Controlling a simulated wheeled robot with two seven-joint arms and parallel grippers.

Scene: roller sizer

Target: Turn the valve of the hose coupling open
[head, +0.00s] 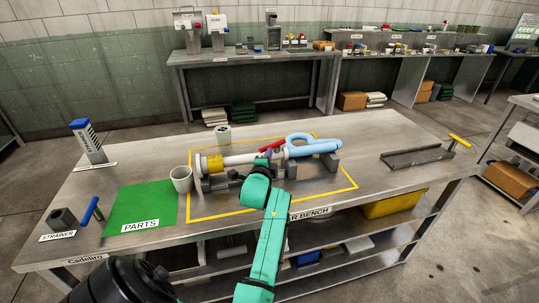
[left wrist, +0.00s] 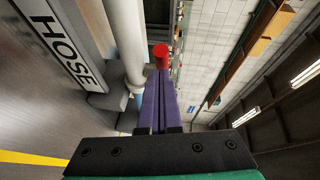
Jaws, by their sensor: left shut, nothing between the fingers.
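The hose coupling lies across a stand on the bench. It has a white pipe (head: 240,159), a yellow collar (head: 215,163) and a light blue hose (head: 315,148). The red valve handle (head: 272,146) sits between pipe and hose. In the left wrist view its red end (left wrist: 161,52) shows just beyond my left gripper (left wrist: 161,78). The purple fingers are shut with nothing between them. I cannot tell whether they touch the handle. In the head view my green wrist hides much of the gripper. My right gripper is not in view.
A grey channel (head: 417,157) with a yellow-handled tool (head: 460,140) lies to the right.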

